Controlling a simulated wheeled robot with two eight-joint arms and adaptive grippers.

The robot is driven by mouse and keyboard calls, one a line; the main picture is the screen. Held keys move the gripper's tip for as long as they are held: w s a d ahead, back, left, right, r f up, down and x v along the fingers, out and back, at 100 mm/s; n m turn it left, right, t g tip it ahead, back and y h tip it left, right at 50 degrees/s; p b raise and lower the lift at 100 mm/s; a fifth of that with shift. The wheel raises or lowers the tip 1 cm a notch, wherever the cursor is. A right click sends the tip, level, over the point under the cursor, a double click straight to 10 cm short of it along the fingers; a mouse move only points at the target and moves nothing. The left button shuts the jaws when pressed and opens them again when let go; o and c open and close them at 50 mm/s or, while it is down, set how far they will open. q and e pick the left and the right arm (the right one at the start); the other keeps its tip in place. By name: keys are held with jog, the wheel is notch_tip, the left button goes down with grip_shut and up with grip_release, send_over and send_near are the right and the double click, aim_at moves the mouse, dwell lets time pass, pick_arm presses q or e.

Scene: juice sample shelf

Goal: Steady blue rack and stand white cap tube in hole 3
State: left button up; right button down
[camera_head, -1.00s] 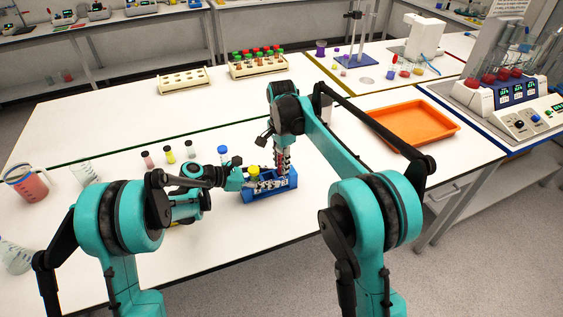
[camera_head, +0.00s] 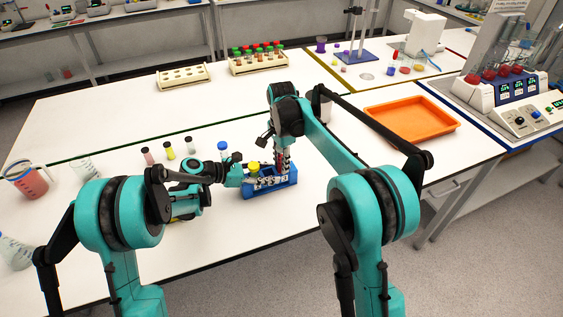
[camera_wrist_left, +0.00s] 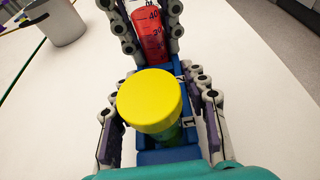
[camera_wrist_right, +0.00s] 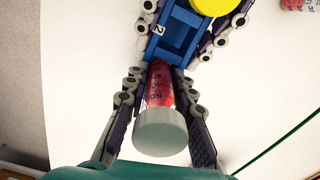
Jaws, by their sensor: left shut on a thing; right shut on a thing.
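The blue rack (camera_head: 262,194) stands on the white table in front of me; it also shows in the right wrist view (camera_wrist_right: 180,32) with a "2" label. A yellow-capped tube (camera_wrist_left: 150,100) stands in its near-left part. My left gripper (camera_head: 245,178) is shut on the rack, its fingers on both sides by the yellow cap. The white cap tube (camera_wrist_right: 160,125) has red content. My right gripper (camera_wrist_right: 158,88) is shut on it, holding it upright at the rack's right end. Its lower end meets the rack there; how deep it sits in the hole is hidden.
A blue-capped tube (camera_head: 223,146) stands behind my left gripper. Several small vials (camera_head: 169,152) stand to its left. A beaker with red liquid (camera_head: 27,181) is at the left edge. An orange tray (camera_head: 410,121) lies right. Cream racks (camera_head: 258,65) stand at the back. The table front is clear.

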jog(key=shift+r, duration=0.1)
jog(key=shift+r, duration=0.95)
jog(key=shift+f, duration=1)
jog(key=shift+r, duration=1)
jog(key=c, duration=1.2)
grip_release()
notch_tip(320, 180, up, 12)
